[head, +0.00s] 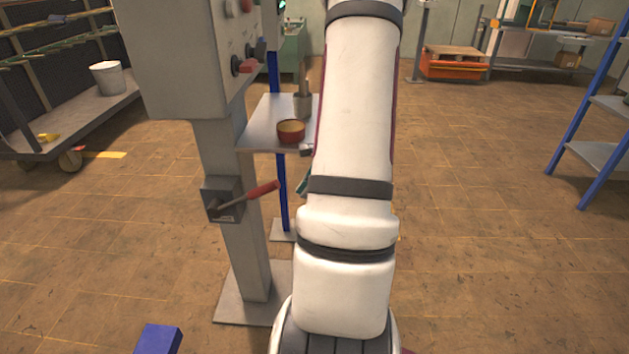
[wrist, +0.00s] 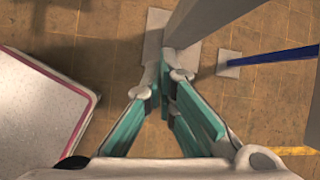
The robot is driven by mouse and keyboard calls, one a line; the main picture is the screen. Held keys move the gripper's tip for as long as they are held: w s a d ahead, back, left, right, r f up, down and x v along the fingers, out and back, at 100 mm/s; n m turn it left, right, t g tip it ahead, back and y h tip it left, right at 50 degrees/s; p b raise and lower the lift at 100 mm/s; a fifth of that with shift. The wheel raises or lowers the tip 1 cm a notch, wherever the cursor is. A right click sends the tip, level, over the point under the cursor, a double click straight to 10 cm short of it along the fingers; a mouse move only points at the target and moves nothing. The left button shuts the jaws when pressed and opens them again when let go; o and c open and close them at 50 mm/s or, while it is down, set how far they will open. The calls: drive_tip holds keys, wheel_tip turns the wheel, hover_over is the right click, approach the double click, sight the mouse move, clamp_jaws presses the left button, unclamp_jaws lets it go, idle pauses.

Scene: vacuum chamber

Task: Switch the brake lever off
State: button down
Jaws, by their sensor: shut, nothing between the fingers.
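The brake lever (head: 262,190) has a red grip on a thin metal rod. It sticks out to the right and slightly upward from a dark box (head: 219,199) on the grey post (head: 243,240). My gripper (wrist: 166,82) shows in the wrist view with its teal fingers drawn together at the tips and nothing between them. In the head view my arm hides most of the gripper; a small teal bit shows just right of the lever grip. The lever cannot be made out in the wrist view, where the post (wrist: 205,18) rises beyond the fingertips.
A grey control cabinet (head: 195,60) with knobs tops the post. A small table (head: 258,125) beside it carries a red tin (head: 291,131) and a metal cylinder (head: 302,104). A cart (head: 90,120) stands left, a blue-legged shelf (head: 577,115) right. Floor right of my arm is clear.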

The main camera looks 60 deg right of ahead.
drive_tip(key=shift+w+a+r, duration=0.4)
drive_tip(key=shift+w+a, duration=0.1)
drive_tip(key=shift+w, duration=0.25)
drive_tip(key=shift+w+a+r, duration=0.4)
drive_tip(key=shift+w+a, duration=0.1)
drive_tip(key=shift+w, duration=0.2)
drive_tip(key=shift+g+h, duration=0.3)
drive_tip(key=shift+g, duration=0.5)
drive_tip(key=w+a+r+p, duration=0.1)
drive_tip(key=w+r+p, duration=0.1)
drive_tip(key=r+p, duration=0.1)
drive_tip(key=w+a+r+p, duration=0.1)
drive_tip(key=w+r+p, duration=0.1)
drive_tip(key=r+p, duration=0.1)
drive_tip(key=w+r+p, duration=0.2)
drive_tip(key=r+p, duration=0.1)
drive_tip(key=shift+w+a+r+p, duration=0.7)
drive_tip(key=shift+w+r, duration=0.1)
drive_tip(key=shift+w, duration=0.25)
drive_tip(key=shift+d, duration=0.1)
